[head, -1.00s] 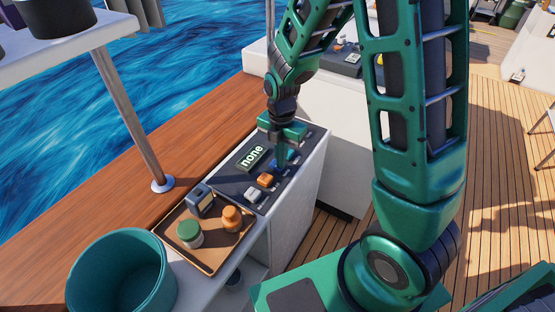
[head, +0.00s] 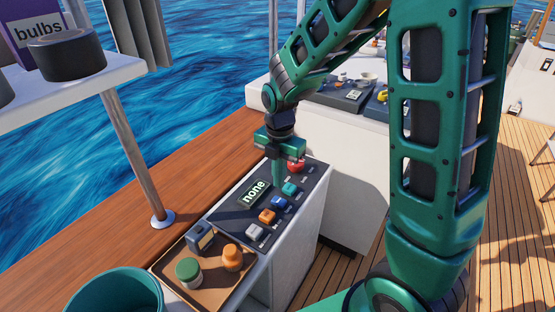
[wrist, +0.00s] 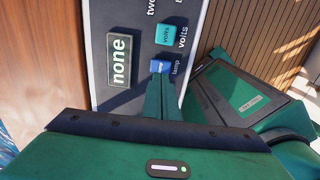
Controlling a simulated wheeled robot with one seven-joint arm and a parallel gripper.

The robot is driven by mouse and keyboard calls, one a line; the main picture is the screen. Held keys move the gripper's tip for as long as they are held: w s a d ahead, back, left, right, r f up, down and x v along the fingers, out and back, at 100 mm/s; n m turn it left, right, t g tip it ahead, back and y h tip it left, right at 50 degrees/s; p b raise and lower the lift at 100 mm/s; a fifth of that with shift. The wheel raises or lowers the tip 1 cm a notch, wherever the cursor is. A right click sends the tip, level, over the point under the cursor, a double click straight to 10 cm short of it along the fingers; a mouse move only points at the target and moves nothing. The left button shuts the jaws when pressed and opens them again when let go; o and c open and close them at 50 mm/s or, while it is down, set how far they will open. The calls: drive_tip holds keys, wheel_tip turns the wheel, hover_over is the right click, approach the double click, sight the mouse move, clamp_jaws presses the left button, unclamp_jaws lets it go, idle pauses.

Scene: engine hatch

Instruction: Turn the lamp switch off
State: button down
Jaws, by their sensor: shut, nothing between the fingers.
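The lamp switch is a small blue block (wrist: 160,67) with the word "lamp" printed beside it in the wrist view. It also shows in the head view as the blue switch (head: 278,202) on the dark panel (head: 232,217). My gripper (head: 278,182) is shut and empty, pointing down over the panel just behind the blue switch in the head view. In the wrist view its closed fingertips (wrist: 160,80) overlap the near edge of the blue switch; I cannot tell whether they touch it. Which way the switch is set is unclear.
A display (head: 253,192) on the panel reads "none". Teal (head: 290,188), red (head: 296,167), orange (head: 267,216) and white (head: 255,232) switches line the same row. A tray (head: 165,268) with jars and a teal bucket (head: 115,290) stand in front.

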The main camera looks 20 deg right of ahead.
wheel_tip(320, 180, up, 8)
drive_tip(key=shift+f, duration=0.1)
idle(0.4)
drive_tip(key=shift+s+d, duration=0.35)
drive_tip(key=shift+s, duration=0.25)
drive_tip(key=shift+f, duration=0.45)
drive_tip(key=shift+w, duration=0.1)
drive_tip(key=shift+w+a+r, duration=0.2)
drive_tip(key=shift+w+a, duration=0.25)
drive_tip(key=shift+w, duration=0.1)
